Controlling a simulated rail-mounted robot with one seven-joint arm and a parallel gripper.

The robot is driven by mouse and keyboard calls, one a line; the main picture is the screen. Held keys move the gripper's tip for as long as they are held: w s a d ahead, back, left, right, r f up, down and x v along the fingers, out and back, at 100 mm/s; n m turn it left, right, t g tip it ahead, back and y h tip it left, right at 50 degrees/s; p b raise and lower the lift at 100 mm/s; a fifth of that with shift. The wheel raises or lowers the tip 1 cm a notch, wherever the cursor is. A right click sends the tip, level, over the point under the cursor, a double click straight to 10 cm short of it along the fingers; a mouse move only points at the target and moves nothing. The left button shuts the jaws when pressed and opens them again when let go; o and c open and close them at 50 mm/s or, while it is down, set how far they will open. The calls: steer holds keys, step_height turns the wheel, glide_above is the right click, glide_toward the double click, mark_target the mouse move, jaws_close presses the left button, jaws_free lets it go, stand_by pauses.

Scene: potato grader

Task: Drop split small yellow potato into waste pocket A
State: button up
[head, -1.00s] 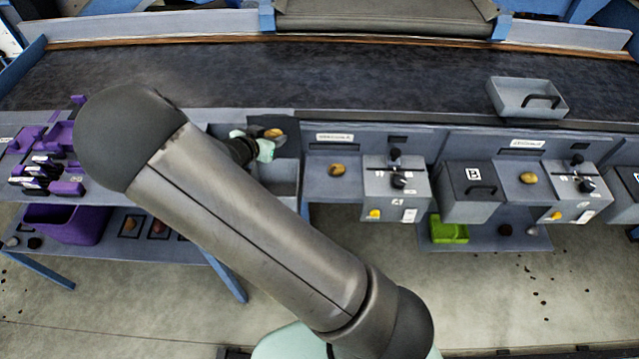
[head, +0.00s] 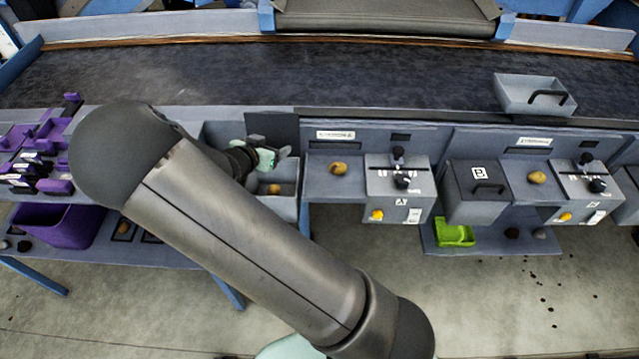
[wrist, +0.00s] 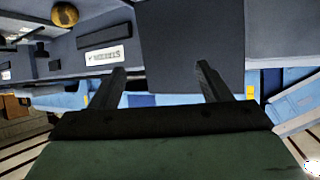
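A small yellow-brown potato (head: 274,189) lies inside an open grey bin (head: 285,208) at the centre left in the head view. A split in it is too small to make out. The bin is probably waste pocket A; I cannot read a letter on it. A dark raised lid (head: 272,130) stands behind the bin. My gripper (head: 275,147) is above the bin, apart from the potato. In the wrist view my gripper (wrist: 160,82) shows two separated fingers with nothing between them.
Another potato (head: 339,168) rests on the grey ledge to the right, beside a box with knobs (head: 398,187). A lidded box (head: 475,190) and a further potato (head: 536,178) stand farther right. A grey tray (head: 533,97) sits on the dark belt (head: 400,80).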

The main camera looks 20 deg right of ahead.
steer(key=v, duration=1.7)
steer(key=shift+a+r, duration=0.1)
steer(key=shift+a, duration=0.05)
steer(key=w+r+n+t+y, duration=0.2)
steer(key=w+r+n+y, duration=0.15)
steer(key=y, duration=0.35)
steer(key=s+r+n+g+y, duration=0.2)
steer(key=s+y, duration=0.2)
steer(key=y, duration=0.1)
steer(key=s+d+n+g+h, duration=0.1)
steer(key=s+d+n+g, duration=0.1)
steer(key=s+d, duration=0.4)
steer(key=s+d+n+g+h, duration=0.2)
steer(key=s+d+g, duration=0.3)
steer(key=s, duration=1)
steer(key=shift+s+d+f+g, duration=0.2)
steer(key=shift+d+f+g, duration=0.15)
steer(key=shift+d, duration=0.35)
